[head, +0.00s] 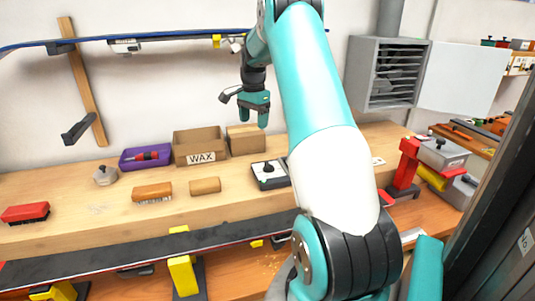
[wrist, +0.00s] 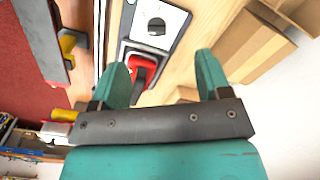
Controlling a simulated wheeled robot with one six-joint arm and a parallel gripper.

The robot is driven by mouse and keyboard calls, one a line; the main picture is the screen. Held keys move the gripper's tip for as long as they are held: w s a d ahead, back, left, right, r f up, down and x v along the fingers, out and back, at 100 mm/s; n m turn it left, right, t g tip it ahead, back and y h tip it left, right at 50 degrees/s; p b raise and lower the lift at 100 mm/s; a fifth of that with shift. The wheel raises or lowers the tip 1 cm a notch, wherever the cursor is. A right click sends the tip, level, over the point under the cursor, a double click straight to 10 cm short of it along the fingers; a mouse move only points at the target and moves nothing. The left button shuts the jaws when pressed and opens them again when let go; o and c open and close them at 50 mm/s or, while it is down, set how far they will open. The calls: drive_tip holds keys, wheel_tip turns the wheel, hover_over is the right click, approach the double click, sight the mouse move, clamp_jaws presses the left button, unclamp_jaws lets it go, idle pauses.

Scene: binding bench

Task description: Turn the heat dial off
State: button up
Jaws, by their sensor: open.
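A black-framed control panel (head: 284,173) with a white face and a dark round knob (head: 268,168) lies on the wooden bench, its right part hidden behind my arm. The wrist view shows a white plate with a dark round knob (wrist: 156,27) and a red handle-like part (wrist: 143,68) below it. I cannot tell for sure which of these is the heat dial, or its setting. My gripper (head: 253,118) is open and empty, above the back of the bench. In the wrist view its fingers (wrist: 163,78) stand apart, with the red part seen between them.
A box marked WAX (head: 200,154), another cardboard box (head: 245,139) and a purple tray (head: 146,157) stand behind the panel. Brushes (head: 152,192) and a wooden block (head: 205,186) lie left of it. A red clamp-like post (head: 406,163) stands at right.

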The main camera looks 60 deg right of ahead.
sight(268, 163)
drive_tip(key=s+d+f+m, duration=0.2)
drive_tip(key=d, duration=0.3)
wheel_tip(268, 163, down, 16)
drive_tip(key=p, duration=0.5)
drive_tip(key=shift+f, duration=0.1)
drive_tip(key=shift+c, duration=0.4)
drive_tip(key=c, duration=0.8)
